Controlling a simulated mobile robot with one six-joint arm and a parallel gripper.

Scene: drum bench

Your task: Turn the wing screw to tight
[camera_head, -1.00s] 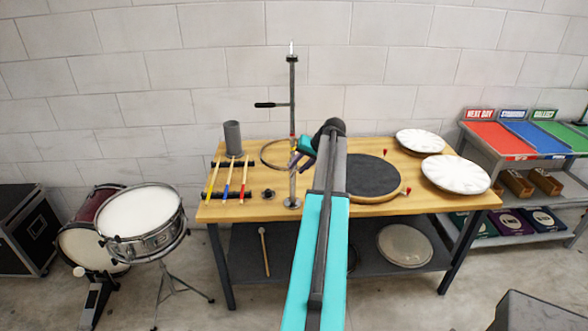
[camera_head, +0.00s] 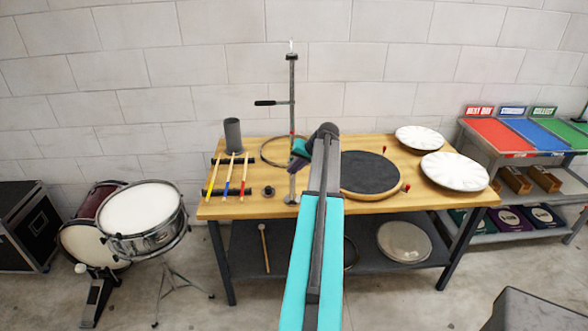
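A dark metal stand (camera_head: 292,85) rises upright from the wooden bench, with a round foot near the front edge. A black-ended side rod (camera_head: 266,103) sticks out to its left. I cannot make out the wing screw for certain; a small red mark shows on the pole just above my gripper. My gripper (camera_head: 296,160) is at the pole's lower part, at the end of my teal arm. It covers part of the pole, and its fingers are too small and hidden to tell open from shut or whether they touch anything.
On the bench (camera_head: 230,209) are a grey cup (camera_head: 233,135), several sticks on a black rack, a metal hoop behind the pole, a dark round pad (camera_head: 370,173) and two white drumheads (camera_head: 454,172). A snare drum (camera_head: 140,212) stands left; a shelf with coloured bins stands right.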

